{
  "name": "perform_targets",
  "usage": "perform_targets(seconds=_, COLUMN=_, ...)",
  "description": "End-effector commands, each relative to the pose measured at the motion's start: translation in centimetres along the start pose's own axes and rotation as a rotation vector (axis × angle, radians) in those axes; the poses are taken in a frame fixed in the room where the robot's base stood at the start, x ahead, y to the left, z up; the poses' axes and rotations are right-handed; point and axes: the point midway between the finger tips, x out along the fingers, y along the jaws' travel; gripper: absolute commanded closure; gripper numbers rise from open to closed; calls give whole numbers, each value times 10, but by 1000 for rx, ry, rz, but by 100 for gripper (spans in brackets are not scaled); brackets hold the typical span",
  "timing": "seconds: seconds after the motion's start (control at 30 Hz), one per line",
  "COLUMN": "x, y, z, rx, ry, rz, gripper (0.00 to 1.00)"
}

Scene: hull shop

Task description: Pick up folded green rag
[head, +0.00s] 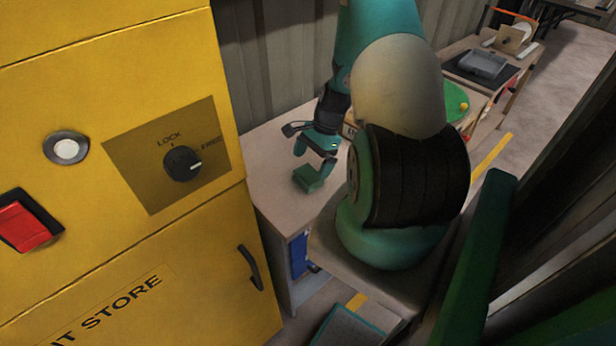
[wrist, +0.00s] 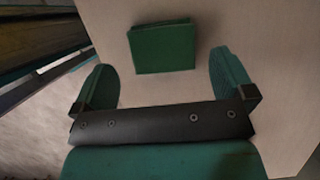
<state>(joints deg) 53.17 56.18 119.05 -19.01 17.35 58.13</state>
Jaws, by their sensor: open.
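The folded green rag (wrist: 161,49) is a flat, squarish green pad lying on a pale tabletop. In the wrist view it lies ahead of and between the two green fingers of my gripper (wrist: 163,80). The fingers are spread apart with nothing between their tips. In the head view the rag (head: 307,180) is a small green block on the bench, just below my gripper (head: 316,158). I cannot tell how large the gap between fingers and rag is. My own arm covers much of the bench to the right.
The pale bench (head: 275,160) is clear around the rag, with its edge close by. A yellow cabinet (head: 120,250) with a lock knob (head: 183,164) stands at left, near the bench. A corrugated wall (head: 270,60) rises behind. Another table (head: 510,62) holds a grey tray at back right.

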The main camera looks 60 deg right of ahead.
Motion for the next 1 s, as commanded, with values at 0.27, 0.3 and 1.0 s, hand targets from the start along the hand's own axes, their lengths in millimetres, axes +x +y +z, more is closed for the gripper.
perform_targets(seconds=0.27, x=30, y=1, z=-5, rx=2, ry=-3, rz=3, gripper=0)
perform_targets(seconds=0.3, x=36, y=1, z=-5, rx=1, ry=-2, rz=3, gripper=0)
perform_targets(seconds=1.0, x=51, y=0, z=-6, rx=2, ry=-1, rz=-1, gripper=43)
